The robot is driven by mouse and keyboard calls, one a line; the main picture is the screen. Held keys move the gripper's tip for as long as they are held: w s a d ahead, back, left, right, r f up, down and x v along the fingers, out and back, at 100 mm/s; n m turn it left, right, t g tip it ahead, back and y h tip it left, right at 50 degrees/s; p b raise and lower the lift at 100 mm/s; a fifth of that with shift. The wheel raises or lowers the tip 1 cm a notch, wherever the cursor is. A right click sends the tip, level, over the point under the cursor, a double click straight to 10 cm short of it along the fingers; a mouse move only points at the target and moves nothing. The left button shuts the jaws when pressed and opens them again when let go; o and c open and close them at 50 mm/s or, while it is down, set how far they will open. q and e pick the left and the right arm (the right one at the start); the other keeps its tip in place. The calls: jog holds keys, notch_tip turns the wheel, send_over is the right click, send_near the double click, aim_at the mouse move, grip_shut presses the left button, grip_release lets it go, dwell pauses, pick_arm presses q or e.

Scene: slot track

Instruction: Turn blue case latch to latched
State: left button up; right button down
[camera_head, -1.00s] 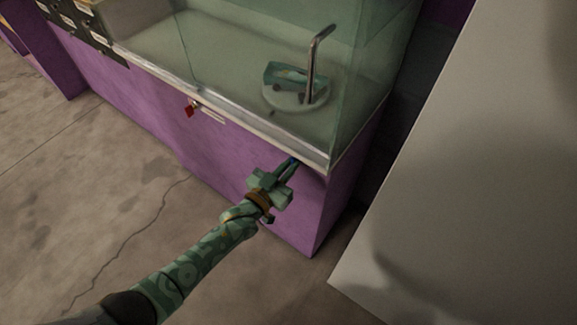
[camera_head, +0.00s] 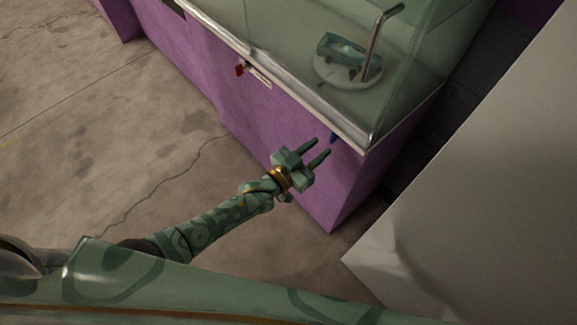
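The blue case latch (camera_head: 333,137) is a small blue piece under the front edge of the glass display case (camera_head: 300,85), near its right corner. It hangs down against the purple base (camera_head: 225,85). My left gripper (camera_head: 321,148) is open, its two fingers apart and pointing up at the latch. The fingertips are just short of the latch, with nothing between them. My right gripper is not in view.
A red latch (camera_head: 239,70) with a pale label beside it sits further left on the case front. A green toy car (camera_head: 346,52) stands on a round stand inside the glass. A large pale panel (camera_head: 480,190) fills the right side. Bare concrete floor (camera_head: 120,110) lies left.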

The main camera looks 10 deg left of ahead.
pick_arm(q)
jog(key=p+v, duration=0.2)
jog(key=v, duration=1)
jog(key=shift+s+a, duration=0.1)
jog(key=shift+s, duration=0.05)
jog(key=s+a+f+n+g+y, duration=0.1)
jog(key=s+a+f+g+y, duration=0.3)
jog(key=s+a+f, duration=0.5)
jog(key=s+a+f+g+y, duration=0.4)
jog(key=f, duration=1)
jog(key=s+a+f+n+g+y, duration=0.1)
jog(key=s+f+g, duration=0.2)
jog(key=s, duration=1.1)
jog(key=s+a+f+n+g+y, duration=0.1)
jog(key=s+f+g, duration=0.2)
jog(key=s, duration=1.1)
jog(key=shift+s+a+f+y, duration=0.2)
jog(key=shift+s+y, duration=0.05)
jog(key=shift+y, duration=0.05)
